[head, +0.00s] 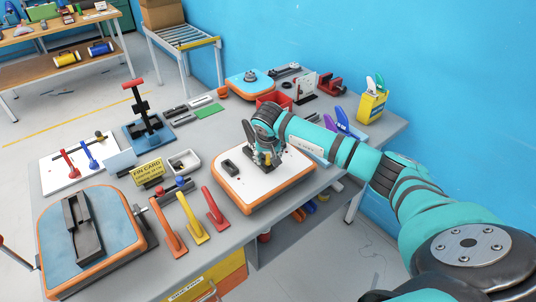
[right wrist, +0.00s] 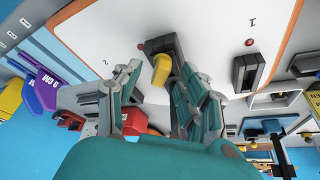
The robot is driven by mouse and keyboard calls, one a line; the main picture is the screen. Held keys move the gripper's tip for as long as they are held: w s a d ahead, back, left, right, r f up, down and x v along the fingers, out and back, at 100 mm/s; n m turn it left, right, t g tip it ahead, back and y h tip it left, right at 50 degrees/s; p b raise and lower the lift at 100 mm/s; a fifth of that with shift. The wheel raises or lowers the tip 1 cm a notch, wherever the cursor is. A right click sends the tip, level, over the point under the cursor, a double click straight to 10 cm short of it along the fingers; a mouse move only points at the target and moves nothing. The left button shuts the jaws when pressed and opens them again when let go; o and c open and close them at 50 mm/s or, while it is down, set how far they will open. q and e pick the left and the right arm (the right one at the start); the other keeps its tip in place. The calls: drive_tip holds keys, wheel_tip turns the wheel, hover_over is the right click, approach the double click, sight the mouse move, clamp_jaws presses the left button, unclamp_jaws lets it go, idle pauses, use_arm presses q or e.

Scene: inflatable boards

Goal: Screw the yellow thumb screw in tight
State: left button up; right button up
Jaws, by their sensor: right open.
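The yellow thumb screw (right wrist: 161,70) sits at a dark fin box (right wrist: 160,45) on a white inflatable board (right wrist: 105,30). In the head view the board (head: 290,182) lies on the bench with an orange and blue rim, and a bit of the yellow screw (head: 267,159) shows below my right gripper (head: 264,160). In the right wrist view my right gripper (right wrist: 152,85) is open, with its fingers on either side of the screw, the right one very near it. I cannot tell whether either finger touches. How deep the screw sits is hidden. My left gripper is not in view.
A second dark box (head: 231,167) is on the board's left part. Orange, yellow and red fins (head: 191,218) stand to its left. A blue board (head: 75,230) lies at front left. A red bin (head: 274,98) and a yellow box (head: 371,105) stand behind and right.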

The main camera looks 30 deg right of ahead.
drive_tip(key=shift+c, duration=0.2)
drive_tip(key=c, duration=0.7)
clamp_jaws()
drive_tip(key=shift+m, duration=0.3)
drive_tip(key=o, duration=0.7)
unclamp_jaws()
drive_tip(key=shift+o, duration=0.2)
drive_tip(key=shift+r, duration=0.1)
drive_tip(key=v, duration=1.2)
